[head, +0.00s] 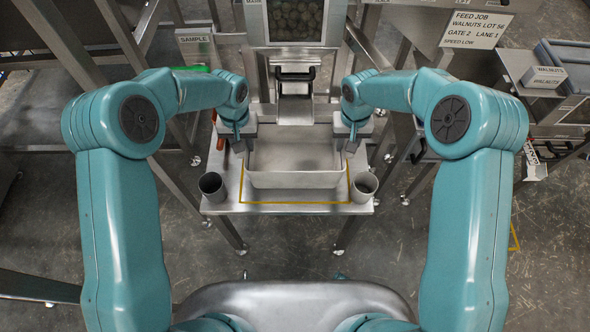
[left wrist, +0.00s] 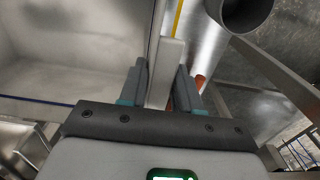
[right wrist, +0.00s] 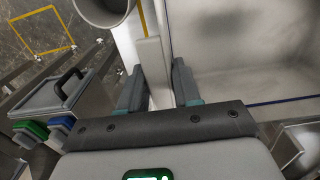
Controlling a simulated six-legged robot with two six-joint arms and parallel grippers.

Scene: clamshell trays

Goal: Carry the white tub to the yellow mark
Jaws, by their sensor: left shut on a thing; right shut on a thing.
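The white tub (head: 295,180) is empty and level at the steel table (head: 225,205). In the head view it lies inside a yellow line (head: 290,203) marked on the tabletop; I cannot tell whether its base touches the table. My left gripper (head: 241,145) is shut on the tub's left side, and the left wrist view shows its fingers (left wrist: 160,88) either side of a white upright part. My right gripper (head: 350,143) is shut on the right side, its fingers (right wrist: 158,88) likewise either side. A second yellow outline (right wrist: 42,30) lies on the floor.
A steel chute with a black handle (head: 295,75) hangs behind the tub.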

